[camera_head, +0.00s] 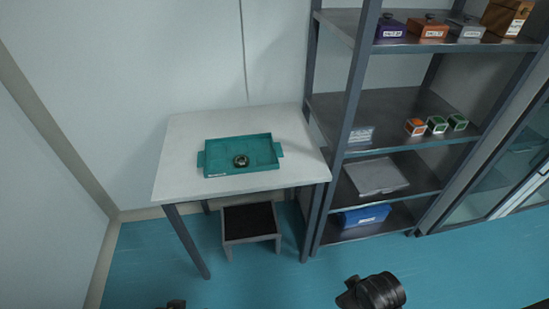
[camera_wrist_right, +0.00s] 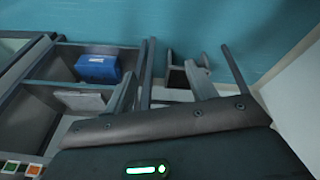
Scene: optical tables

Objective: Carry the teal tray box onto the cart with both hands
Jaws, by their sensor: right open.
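The teal tray box (camera_head: 222,165) lies flat on the white table (camera_head: 180,185), with a tab handle at its left and right ends. A small dark round object (camera_head: 240,160) sits inside it. My right gripper (camera_wrist_right: 163,88) is open and empty in the right wrist view, well away from the tray. A dark part of my right arm shows at the bottom of the head view, in front of the shelf. Only a small dark piece of my left arm shows at the bottom edge; its gripper is out of view. I cannot make out a cart.
A metal shelf rack (camera_head: 345,120) stands close to the table's right side, holding small boxes and a blue bin (camera_head: 364,215). A low stool (camera_head: 250,238) stands under the table. Walls close off the left and back. The teal floor (camera_head: 270,280) before the table is clear.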

